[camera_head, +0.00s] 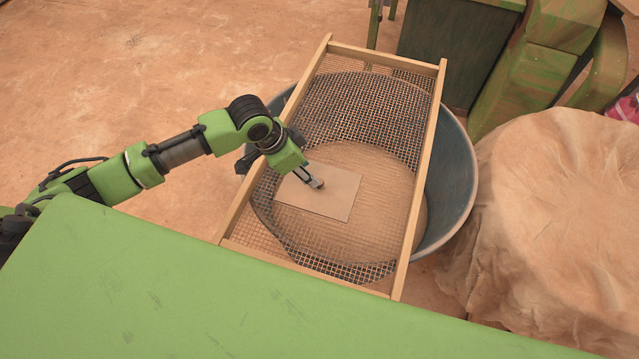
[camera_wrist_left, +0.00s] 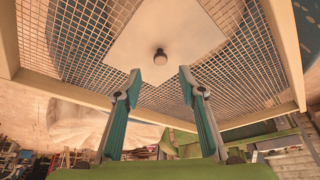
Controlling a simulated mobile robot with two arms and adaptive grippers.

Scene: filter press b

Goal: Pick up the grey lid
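The lid (camera_head: 335,203) is a flat, pale grey-beige rectangular plate lying on a wire mesh screen (camera_head: 365,110) in a wooden frame. It also shows in the left wrist view (camera_wrist_left: 185,28), with a small dark round knob (camera_wrist_left: 160,57) on it. My left gripper (camera_head: 316,184) is over the lid, close to the knob, which it partly hides in the head view. In the left wrist view the fingers (camera_wrist_left: 160,83) are apart with nothing between them, and the knob appears just beyond the fingertips, centred in the gap. My right gripper is not in view.
The framed screen rests across a large blue-grey round tub (camera_head: 457,190). A cloth-covered mound (camera_head: 555,220) stands at the right, with green machinery (camera_head: 500,95) at the back right. A green surface (camera_head: 200,290) fills the foreground. The sandy floor at the left is clear.

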